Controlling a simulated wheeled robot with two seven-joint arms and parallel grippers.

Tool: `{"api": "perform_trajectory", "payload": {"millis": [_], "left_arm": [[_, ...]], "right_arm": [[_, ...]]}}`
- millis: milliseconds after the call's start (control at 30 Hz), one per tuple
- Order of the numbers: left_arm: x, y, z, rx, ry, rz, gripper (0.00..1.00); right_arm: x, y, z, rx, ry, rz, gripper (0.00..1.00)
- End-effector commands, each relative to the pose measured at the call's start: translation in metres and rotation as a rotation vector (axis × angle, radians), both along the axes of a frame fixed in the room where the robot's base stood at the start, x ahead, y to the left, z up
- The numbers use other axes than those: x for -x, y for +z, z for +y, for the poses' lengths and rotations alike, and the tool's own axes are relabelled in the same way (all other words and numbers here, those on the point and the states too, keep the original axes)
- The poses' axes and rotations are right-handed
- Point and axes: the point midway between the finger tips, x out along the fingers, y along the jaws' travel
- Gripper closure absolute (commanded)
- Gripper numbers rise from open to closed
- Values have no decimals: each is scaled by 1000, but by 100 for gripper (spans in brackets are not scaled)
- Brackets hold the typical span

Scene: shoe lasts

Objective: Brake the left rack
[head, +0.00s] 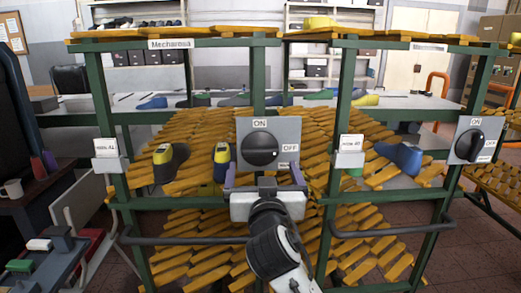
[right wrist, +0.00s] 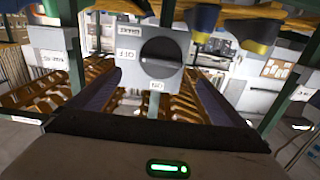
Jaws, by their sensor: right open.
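The left rack (head: 187,203) is a green frame with slanted yellow slatted shelves. On its right post is a grey switch plate (head: 284,128) with a round black knob (head: 261,150), ON above it and OFF at its right. The knob's grip bar lies roughly level; which end points is unclear. My right gripper (head: 266,176) is open just in front of and below the knob. In the right wrist view, the plate (right wrist: 133,40) and knob (right wrist: 160,57) appear upside down beyond the spread fingers (right wrist: 157,92), apart from them. My left gripper is not in view.
A similar rack to the right has its own switch (head: 468,145). Shoe lasts (head: 171,163) stand on the shelves. Dark rails (head: 390,230) cross the racks' fronts low down. A dark table (head: 40,195) with a mug stands at the left.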

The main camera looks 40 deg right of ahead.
Motion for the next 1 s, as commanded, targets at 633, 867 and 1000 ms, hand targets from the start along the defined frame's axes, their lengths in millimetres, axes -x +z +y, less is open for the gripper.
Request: {"api": "perform_trajectory", "payload": {"millis": [633, 867, 1000], "left_arm": [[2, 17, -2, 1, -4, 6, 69], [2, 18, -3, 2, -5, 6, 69], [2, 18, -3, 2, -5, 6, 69]], "right_arm": [[-80, -1, -49, 4, 2, 3, 3], [-82, -2, -50, 3, 3, 3, 3], [-82, -2, -50, 3, 3, 3, 15]]}}
